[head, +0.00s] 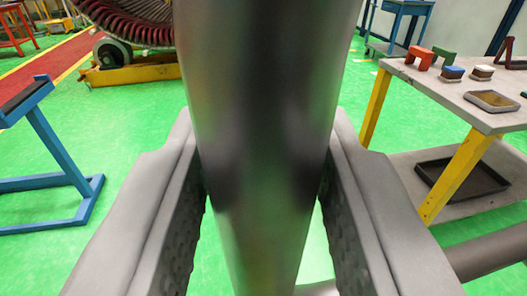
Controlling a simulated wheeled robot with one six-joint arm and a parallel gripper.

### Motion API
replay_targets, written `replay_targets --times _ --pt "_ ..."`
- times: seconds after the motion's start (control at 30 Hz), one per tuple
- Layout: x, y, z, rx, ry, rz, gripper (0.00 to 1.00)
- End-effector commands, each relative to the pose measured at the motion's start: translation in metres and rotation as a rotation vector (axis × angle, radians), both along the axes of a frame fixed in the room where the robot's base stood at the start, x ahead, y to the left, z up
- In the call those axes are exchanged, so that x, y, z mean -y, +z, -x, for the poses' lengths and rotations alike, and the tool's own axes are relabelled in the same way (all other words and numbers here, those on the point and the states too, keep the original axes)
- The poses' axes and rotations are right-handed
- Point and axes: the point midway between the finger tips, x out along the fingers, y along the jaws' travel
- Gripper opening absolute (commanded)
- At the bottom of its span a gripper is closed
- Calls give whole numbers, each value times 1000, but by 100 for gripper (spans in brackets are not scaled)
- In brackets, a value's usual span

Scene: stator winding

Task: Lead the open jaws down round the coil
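My gripper (262,130) has its two grey jaws wide apart, one on each side of the picture, with rough pads on their inner faces. A thick, smooth grey metal cylinder fills the middle of the view, and its sides run close to both pads. I cannot tell whether it touches them or whether it is part of my own arm. It hides most of the space between and beyond the jaws. I can make out no separate coil there. A large ring-shaped stator (135,22) with dark red windings shows at the upper left, cut off by the top edge.
The stator is by a yellow base (130,72). A blue stand (50,135) is at the left. A grey worktable (425,85) with yellow legs, at the right, bears small blocks and a shallow tray (490,101). A dark tray (462,180) lies on its lower shelf. Green floor is open between.

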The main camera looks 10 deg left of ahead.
Motion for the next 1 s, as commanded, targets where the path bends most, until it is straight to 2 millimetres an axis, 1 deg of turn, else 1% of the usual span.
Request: replay_targets --times 0.03,0.1,0.37,0.47,0.53,0.67,1.0 --pt "0 0 0 0 0 0 41" --pt "0 0 0 0 0 0 52" --pt "0 0 0 0 0 0 52" --pt "1 0 4 0 -1 0 52" --pt "2 0 10 0 -2 0 52" --pt "4 0 29 0 -3 0 52" --pt "12 0 96 0 -4 0 52"
